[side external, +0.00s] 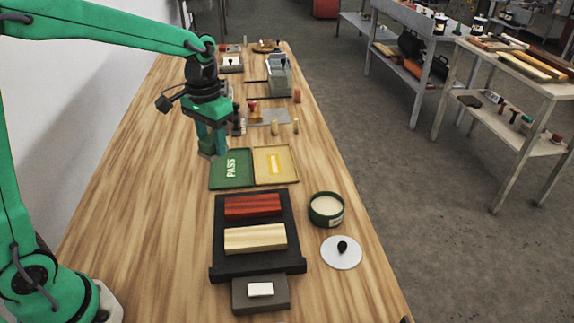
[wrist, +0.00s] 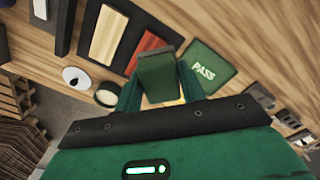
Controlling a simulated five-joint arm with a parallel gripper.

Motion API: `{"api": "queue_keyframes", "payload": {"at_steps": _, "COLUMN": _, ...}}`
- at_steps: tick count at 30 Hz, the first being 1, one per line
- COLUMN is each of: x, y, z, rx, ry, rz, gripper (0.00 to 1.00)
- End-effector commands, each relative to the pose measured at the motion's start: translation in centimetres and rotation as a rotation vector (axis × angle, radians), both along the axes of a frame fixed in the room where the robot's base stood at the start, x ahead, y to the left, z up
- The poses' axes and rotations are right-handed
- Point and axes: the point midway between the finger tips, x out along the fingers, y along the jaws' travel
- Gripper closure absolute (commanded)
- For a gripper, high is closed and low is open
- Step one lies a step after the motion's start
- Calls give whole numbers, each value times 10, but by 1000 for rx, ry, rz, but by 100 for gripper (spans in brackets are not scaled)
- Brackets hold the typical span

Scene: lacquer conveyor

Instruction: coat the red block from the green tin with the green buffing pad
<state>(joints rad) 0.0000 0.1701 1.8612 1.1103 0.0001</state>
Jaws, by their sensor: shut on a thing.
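My gripper (side external: 212,150) is above the table just behind the left part of the green PASS tray. It is shut on the green buffing pad (wrist: 157,72), which sits between the fingers in the wrist view and partly shows in the side view (side external: 206,144). The red block (side external: 252,206) lies at the far end of a black holder (side external: 213,230), apart from the gripper; its red edge also shows in the wrist view (wrist: 145,45). The green tin (side external: 326,210) stands open to the right of the holder, with a pale content surface.
A pale wood block (side external: 255,239) lies in the holder too. A white lid with black knob (side external: 341,252) lies near the tin. The green PASS tray (side external: 231,182) and a yellow tray (side external: 275,179) lie beyond the holder. Small tools and bottles stand farther back. The table's left side is clear.

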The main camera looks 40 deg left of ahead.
Motion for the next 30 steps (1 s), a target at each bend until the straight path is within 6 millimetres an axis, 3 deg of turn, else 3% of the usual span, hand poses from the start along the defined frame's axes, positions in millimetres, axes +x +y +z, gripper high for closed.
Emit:
{"api": "queue_keyframes", "payload": {"at_steps": 8, "x": 3, "y": -2, "z": 0, "rx": 0, "ry": 0, "rz": 0, "gripper": 83}}
{"api": "queue_keyframes", "payload": {"at_steps": 14, "x": 18, "y": -13, "z": -4, "rx": 0, "ry": 1, "rz": -3, "gripper": 83}}
{"api": "queue_keyframes", "payload": {"at_steps": 20, "x": 46, "y": -38, "z": -11, "rx": 0, "ry": 1, "rz": -4, "gripper": 83}}
{"api": "queue_keyframes", "payload": {"at_steps": 30, "x": 99, "y": -103, "z": -35, "rx": 0, "ry": 2, "rz": -5, "gripper": 83}}
